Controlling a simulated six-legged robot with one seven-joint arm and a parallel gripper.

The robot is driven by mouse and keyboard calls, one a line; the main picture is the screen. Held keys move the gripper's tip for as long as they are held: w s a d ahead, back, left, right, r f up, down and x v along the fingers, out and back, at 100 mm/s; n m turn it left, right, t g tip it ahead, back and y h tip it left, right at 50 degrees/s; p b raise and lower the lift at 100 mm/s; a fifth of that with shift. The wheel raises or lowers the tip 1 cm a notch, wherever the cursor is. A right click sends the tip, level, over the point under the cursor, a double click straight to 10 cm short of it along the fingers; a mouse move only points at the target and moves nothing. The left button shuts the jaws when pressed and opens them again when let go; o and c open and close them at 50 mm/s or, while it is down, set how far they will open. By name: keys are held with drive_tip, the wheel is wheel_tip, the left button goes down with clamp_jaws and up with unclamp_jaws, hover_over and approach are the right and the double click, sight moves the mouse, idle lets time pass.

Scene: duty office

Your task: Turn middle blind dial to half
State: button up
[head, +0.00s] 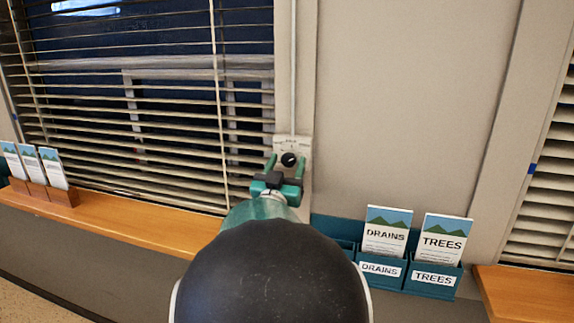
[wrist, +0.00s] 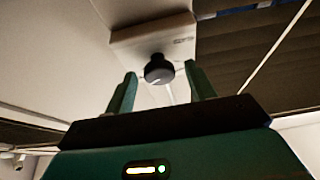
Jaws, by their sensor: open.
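The blind dial (head: 289,160) is a small black knob with a white pointer line on a pale plate (head: 303,150) at the window's right edge. In the head view the pointer slants. In the wrist view the knob (wrist: 158,69) shows between and beyond the fingertips. My gripper (head: 284,166) is open and empty, with one green finger to each side of the knob's line. In the wrist view my gripper (wrist: 160,80) shows a gap between each finger and the knob. The marks on the plate are too small to read.
Slatted blinds (head: 150,100) cover the window at left; more blinds (head: 545,190) are at far right. A wooden sill (head: 140,227) holds leaflets (head: 28,160). Teal boxes of DRAINS leaflets (head: 387,232) and TREES leaflets (head: 442,240) stand right of my arm.

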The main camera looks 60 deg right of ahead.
drive_tip(key=shift+d+f, duration=0.15)
drive_tip(key=shift+d, duration=0.1)
drive_tip(key=shift+a, duration=0.2)
drive_tip(key=c, duration=0.7)
drive_tip(key=shift+c, duration=1.3)
drive_tip(key=shift+d+n+t, duration=0.1)
drive_tip(key=shift+n+t, duration=0.2)
drive_tip(key=shift+n, duration=0.3)
drive_tip(key=n+t, duration=0.1)
drive_tip(key=n, duration=0.1)
drive_tip(key=n+t+y, duration=0.1)
drive_tip(key=n, duration=0.2)
drive_tip(key=n+t+y, duration=0.1)
drive_tip(key=n, duration=0.2)
drive_tip(key=shift+s+t, duration=0.3)
drive_tip(key=n+y, duration=0.1)
drive_tip(key=n, duration=0.2)
drive_tip(key=n+t+y, duration=0.1)
drive_tip(key=n, duration=0.2)
drive_tip(key=shift+s+d+n+t+y, duration=0.1)
drive_tip(key=shift+n+t+y, duration=0.2)
drive_tip(key=shift+n, duration=0.1)
